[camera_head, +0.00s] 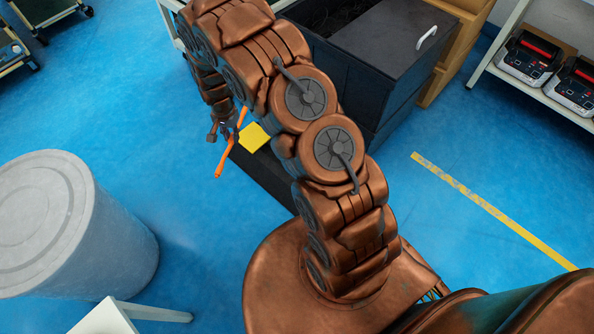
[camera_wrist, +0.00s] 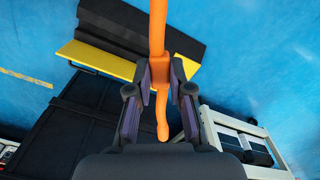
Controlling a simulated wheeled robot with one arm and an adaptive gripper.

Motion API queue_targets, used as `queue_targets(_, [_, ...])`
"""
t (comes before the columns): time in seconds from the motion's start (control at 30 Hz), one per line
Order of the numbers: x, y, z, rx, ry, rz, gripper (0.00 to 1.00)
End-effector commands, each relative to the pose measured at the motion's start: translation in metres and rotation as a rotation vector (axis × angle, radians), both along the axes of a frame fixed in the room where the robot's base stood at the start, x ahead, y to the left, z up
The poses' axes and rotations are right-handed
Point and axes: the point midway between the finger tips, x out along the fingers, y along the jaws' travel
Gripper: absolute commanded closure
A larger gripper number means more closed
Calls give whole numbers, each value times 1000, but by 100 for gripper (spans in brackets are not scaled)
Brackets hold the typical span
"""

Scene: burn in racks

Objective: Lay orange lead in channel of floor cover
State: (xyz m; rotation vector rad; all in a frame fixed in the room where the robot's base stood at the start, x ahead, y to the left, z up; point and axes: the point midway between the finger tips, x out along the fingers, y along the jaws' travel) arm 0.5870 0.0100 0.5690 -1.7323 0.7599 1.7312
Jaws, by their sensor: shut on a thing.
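My gripper (camera_wrist: 160,75) is shut on the orange lead (camera_wrist: 158,28), with a short end hanging out below the fingers. In the head view my gripper (camera_head: 224,131) holds the lead (camera_head: 225,160) slantwise, beside the floor cover. The floor cover (camera_wrist: 135,25) is a black strip with a yellow part (camera_wrist: 97,60) along one side. The lead passes in front of it in the wrist view, apparently above it. In the head view the cover's black body (camera_head: 262,172) and yellow part (camera_head: 253,137) are partly hidden by my arm.
A large dark bin (camera_head: 390,45) with a white-handled lid stands behind my arm. A grey drum (camera_head: 70,225) stands at the left and a white table corner (camera_head: 105,318) at the bottom. A shelf with devices (camera_head: 528,58) is at the right. Blue floor is clear left of the cover.

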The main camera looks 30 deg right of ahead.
Motion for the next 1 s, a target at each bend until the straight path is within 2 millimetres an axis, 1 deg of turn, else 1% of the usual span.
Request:
queue_targets(0.03, [4, -4, -29, 1, 4, -79, 100])
queue_targets(0.1, [10, -11, -53, 1, 4, -200, 100])
queue_targets(0.17, [16, -17, -73, 1, 1, -303, 100])
queue_targets(0.2, [18, -21, -87, 1, 2, -373, 100])
queue_targets(0.27, [21, -29, -110, 0, 5, -477, 100])
queue_targets(0.3, [23, -35, -124, 1, 5, -549, 100])
queue_targets(0.37, [27, -45, -146, 1, 2, -661, 100])
queue_targets(0.4, [29, -52, -162, 0, 3, -734, 100])
queue_targets(0.47, [29, -64, -187, -1, 5, -851, 100])
queue_targets(0.5, [29, -73, -204, 0, 5, -932, 100])
queue_targets(0.6, [30, -93, -237, -1, 4, -1107, 100])
queue_targets(0.87, [22, -146, -310, -2, -1, -1477, 100])
queue_targets(1.0, [9, -180, -355, -6, 0, -1692, 100])
